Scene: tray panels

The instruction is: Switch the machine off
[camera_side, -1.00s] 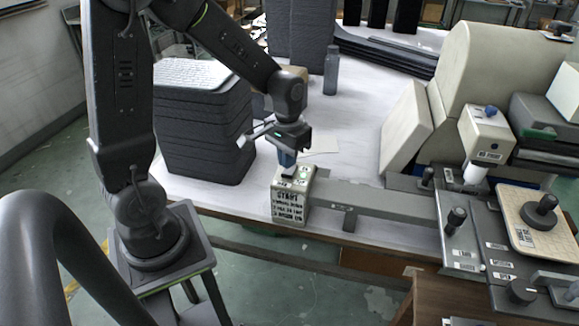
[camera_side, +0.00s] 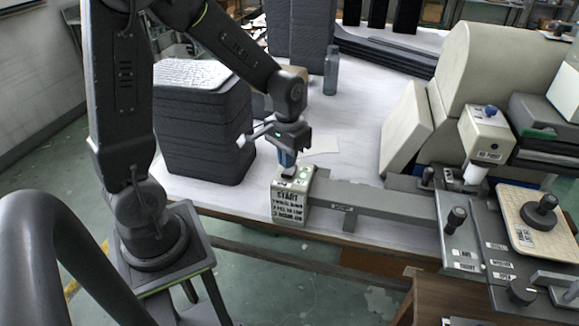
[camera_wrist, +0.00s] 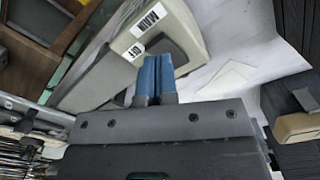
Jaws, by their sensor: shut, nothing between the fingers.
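A beige control box (camera_side: 291,203) with a START label on its front stands at the near edge of the table. On its top are a dark rocker switch (camera_side: 288,174) and small green spots. The wrist view shows the box top with a MAIN label (camera_wrist: 145,22), a second short label and the dark grey rocker (camera_wrist: 166,46). My gripper (camera_side: 287,163) points down over the rocker, with its blue fingers (camera_wrist: 154,76) shut and empty. The fingertips are at or very close to the rocker's edge. They partly hide it, and I cannot tell whether they touch or which way it is tilted.
A stack of dark trays (camera_side: 204,130) with a printed sheet on top stands left of my gripper. A grey rail (camera_side: 375,202) runs right from the box to a machine with knobs (camera_side: 456,219). A bottle (camera_side: 331,72) stands behind. The table behind the box is mostly clear.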

